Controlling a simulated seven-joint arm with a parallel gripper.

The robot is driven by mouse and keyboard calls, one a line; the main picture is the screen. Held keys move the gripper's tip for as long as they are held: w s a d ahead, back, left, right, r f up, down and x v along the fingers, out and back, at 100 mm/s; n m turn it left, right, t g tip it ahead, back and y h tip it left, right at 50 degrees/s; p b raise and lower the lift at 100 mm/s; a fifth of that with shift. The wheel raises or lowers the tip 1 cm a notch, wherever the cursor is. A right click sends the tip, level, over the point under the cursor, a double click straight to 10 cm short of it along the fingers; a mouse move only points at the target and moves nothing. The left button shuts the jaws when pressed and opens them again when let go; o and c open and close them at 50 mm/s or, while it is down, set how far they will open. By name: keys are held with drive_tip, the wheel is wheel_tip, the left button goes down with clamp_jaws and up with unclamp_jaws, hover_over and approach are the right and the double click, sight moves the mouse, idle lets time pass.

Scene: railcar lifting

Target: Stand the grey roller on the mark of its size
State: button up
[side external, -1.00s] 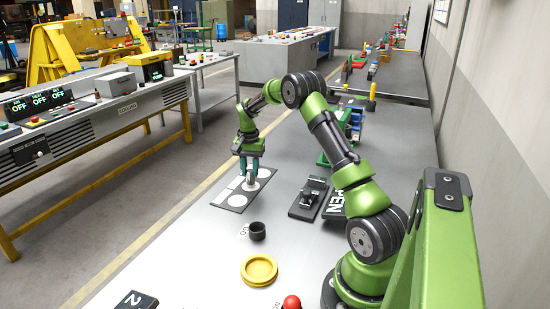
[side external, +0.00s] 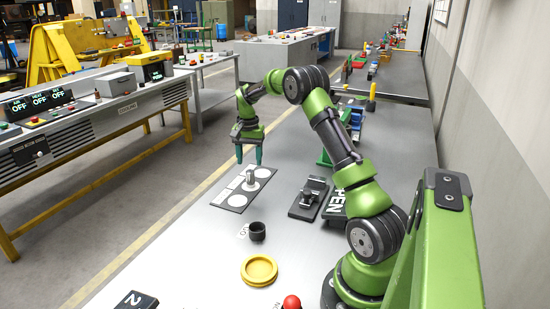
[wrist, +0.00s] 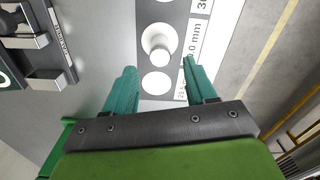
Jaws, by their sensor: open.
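The grey roller (side external: 250,177) stands upright on the middle white circle of a dark mark plate (side external: 232,197). In the wrist view the roller (wrist: 158,46) shows from above, with white of the circle visible around its base. One circle lies on each side of it along the plate. Printed size labels run beside the circles; the one by the roller is partly hidden and ends in "0.0 mm". My gripper (side external: 249,156) is open and empty above the roller, its teal fingers apart and clear of it. The fingers (wrist: 159,68) also show in the wrist view.
A black clamp-like fixture (side external: 309,196) lies right of the plate, beside a dark "OPEN" sign (side external: 353,177). A black cup (side external: 257,231) and a yellow dish (side external: 259,269) are nearer the camera. A red button (side external: 291,302) is at the front. Bare bench surrounds the plate.

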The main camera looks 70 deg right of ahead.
sight(250, 171)
wheel_tip(250, 171, up, 7)
drive_tip(key=s+a+r+n+t, duration=0.2)
drive_tip(key=a+r, duration=0.3)
drive_tip(key=a, duration=0.4)
drive_tip(key=s+a+r+n+t, duration=0.1)
drive_tip(key=s+a+r+n, duration=0.15)
drive_tip(key=a+r, duration=0.5)
drive_tip(key=s+a+f+n+t+y, duration=0.1)
drive_tip(key=s+a+f+n+t, duration=0.1)
drive_tip(key=s+a, duration=0.5)
drive_tip(key=s+a+f+n+t+y, duration=0.1)
drive_tip(key=s+a+f+n+t, duration=0.1)
drive_tip(key=s+a+n, duration=0.2)
drive_tip(key=s+a, duration=0.3)
drive_tip(key=a, duration=0.4)
drive_tip(key=shift+s, duration=0.25)
drive_tip(key=shift+n, duration=0.25)
